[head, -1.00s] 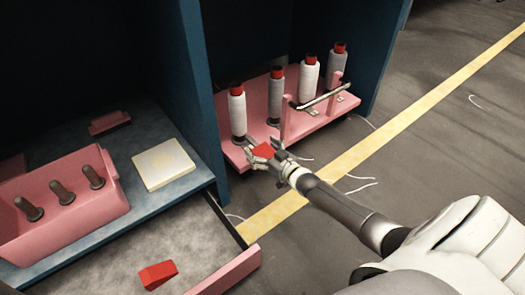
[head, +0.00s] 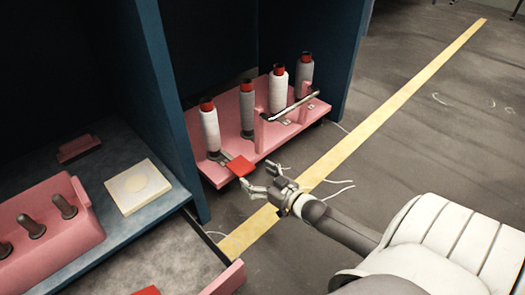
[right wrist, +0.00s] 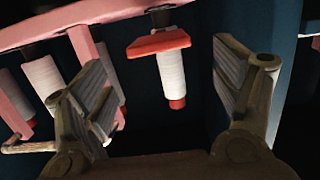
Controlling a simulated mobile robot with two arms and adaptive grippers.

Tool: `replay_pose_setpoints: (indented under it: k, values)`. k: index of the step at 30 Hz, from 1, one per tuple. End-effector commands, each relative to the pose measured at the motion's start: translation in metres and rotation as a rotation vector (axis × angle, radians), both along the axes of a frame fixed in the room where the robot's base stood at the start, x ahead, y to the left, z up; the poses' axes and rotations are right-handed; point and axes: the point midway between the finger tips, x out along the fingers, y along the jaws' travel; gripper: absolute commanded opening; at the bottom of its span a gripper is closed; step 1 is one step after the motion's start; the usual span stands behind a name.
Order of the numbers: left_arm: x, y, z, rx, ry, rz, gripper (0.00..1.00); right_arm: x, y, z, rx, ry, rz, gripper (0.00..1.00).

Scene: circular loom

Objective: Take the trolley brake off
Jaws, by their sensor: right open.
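The pink trolley (head: 213,171) stands at the opening of a dark blue cabinet, with several spools on it. Its red brake pedal (head: 240,165) sticks out at the near edge on a short grey lever. In the right wrist view, which is upside down, the pedal (right wrist: 158,43) shows between the two spread fingers, apart from both. My right gripper (head: 258,176) is open and empty just in front of the pedal, low over the floor. Whether the pedal is up or down I cannot tell. My left gripper is not in view.
A metal handle bar (head: 294,107) on pink posts rises at the trolley's right. A blue cabinet wall (head: 177,130) stands close on its left, beside an open drawer (head: 226,280). Grey floor with a yellow line (head: 385,115) and loose threads is clear at right.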

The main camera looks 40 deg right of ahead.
Motion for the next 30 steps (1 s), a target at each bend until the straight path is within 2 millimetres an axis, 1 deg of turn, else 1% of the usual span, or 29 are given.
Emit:
replay_pose_setpoints:
  k: [1,3,7,26,29,30]
  values:
    - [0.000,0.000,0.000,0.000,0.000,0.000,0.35,-0.007,-0.001,0.000,0.000,0.001,0.000,0.84]
    - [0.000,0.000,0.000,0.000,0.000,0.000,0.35,-0.013,-0.001,0.001,0.000,0.001,0.000,0.84]
    - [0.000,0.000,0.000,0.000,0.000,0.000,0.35,-0.019,-0.002,0.003,0.000,0.000,0.000,0.84]
    - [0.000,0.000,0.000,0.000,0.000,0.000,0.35,-0.020,-0.001,0.005,0.000,-0.003,0.001,0.84]
    - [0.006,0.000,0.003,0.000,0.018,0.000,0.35,-0.020,0.011,0.019,0.006,-0.029,0.019,0.84]
    - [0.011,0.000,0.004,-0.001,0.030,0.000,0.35,-0.019,0.021,0.031,0.012,-0.053,0.033,0.84]
